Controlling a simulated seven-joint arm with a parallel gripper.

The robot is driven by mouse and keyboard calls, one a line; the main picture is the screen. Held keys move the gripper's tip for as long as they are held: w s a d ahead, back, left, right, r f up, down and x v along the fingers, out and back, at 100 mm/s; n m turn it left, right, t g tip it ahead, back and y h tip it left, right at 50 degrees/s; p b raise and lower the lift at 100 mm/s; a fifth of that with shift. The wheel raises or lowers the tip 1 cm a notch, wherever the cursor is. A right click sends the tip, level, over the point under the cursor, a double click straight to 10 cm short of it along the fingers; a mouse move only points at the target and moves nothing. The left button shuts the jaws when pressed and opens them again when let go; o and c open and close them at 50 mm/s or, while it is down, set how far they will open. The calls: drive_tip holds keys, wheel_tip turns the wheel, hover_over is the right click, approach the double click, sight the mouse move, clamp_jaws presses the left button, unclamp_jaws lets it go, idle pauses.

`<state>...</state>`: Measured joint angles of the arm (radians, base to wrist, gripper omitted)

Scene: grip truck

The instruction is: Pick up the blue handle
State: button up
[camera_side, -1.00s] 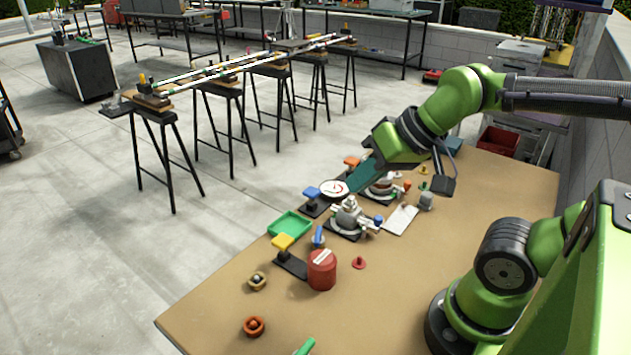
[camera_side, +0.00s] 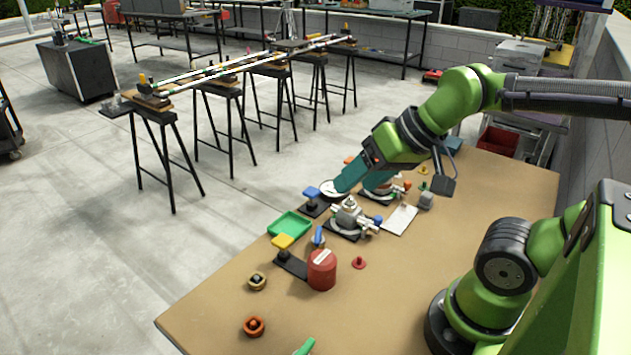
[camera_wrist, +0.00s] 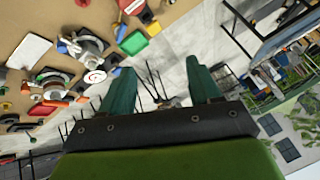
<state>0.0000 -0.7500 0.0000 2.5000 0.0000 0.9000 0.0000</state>
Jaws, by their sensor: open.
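My gripper (camera_side: 356,186) is open and empty, its two teal fingers apart above the far-left part of the brown table in the side view. It also shows in the wrist view (camera_wrist: 157,66). Several parts are blue, and I cannot tell which one is the named handle. A blue upright handle (camera_side: 319,236) stands between the green tray and the red can. A small blue knob (camera_side: 378,219) is on the grey valve. My gripper touches none of them visibly.
The green tray (camera_side: 289,226), red can (camera_side: 321,270), yellow block (camera_side: 283,241) and grey valve (camera_side: 349,215) crowd the table's left side. A white sheet (camera_side: 400,219) lies right of the valve.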

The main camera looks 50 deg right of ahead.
drive_tip(key=m+g+h, duration=0.2)
drive_tip(key=m+g, duration=0.5)
drive_tip(key=m, duration=0.1)
hover_over(318, 234)
drive_tip(key=f, duration=1.8)
drive_tip(key=shift+s+a+f, duration=0.15)
drive_tip(key=shift+a, duration=0.15)
drive_tip(key=shift+d+f, duration=0.15)
drive_tip(key=shift+f, duration=1.2)
drive_tip(key=shift+d+f, duration=0.1)
drive_tip(key=shift+f, duration=1.2)
clamp_jaws()
drive_tip(key=shift+r, duration=0.15)
